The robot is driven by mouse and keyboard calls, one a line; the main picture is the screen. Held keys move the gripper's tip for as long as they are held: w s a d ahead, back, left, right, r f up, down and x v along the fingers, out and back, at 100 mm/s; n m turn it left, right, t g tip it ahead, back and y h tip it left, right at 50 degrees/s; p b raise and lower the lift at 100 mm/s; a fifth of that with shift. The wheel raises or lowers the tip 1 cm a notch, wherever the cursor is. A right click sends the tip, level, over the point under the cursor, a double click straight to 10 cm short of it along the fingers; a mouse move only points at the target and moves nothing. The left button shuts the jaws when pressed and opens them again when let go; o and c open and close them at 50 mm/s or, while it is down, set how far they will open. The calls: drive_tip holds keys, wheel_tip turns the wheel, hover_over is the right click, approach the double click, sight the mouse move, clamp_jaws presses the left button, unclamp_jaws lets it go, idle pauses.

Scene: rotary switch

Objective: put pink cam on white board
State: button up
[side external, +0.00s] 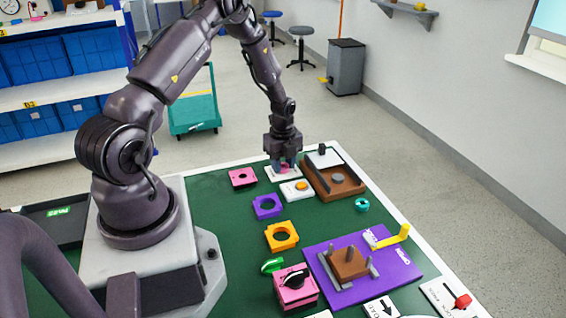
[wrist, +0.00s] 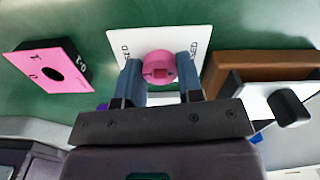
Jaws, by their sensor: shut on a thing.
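The pink cam (wrist: 160,68) is a round piece with a square socket, held between the two blue-grey fingers of my gripper (wrist: 158,74) in the wrist view. The white board (wrist: 160,37) is a flat card with dark lettering at both sides, directly behind the cam. In the side view my gripper (side external: 283,165) points down at the far end of the table, over the white board (side external: 271,175), with a little pink showing between its fingers. The gripper hides part of the board. I cannot tell whether the cam touches it.
A pink plate with a hole (side external: 243,177) lies left of the board. A white plate with an orange disc (side external: 297,190) and a brown tray (side external: 320,190) lie close by at right. Purple (side external: 259,210) and yellow (side external: 272,242) plates and a purple base (side external: 400,270) are nearer.

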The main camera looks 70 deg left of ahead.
drive_tip(key=shift+f, duration=0.15)
drive_tip(key=o, duration=0.9)
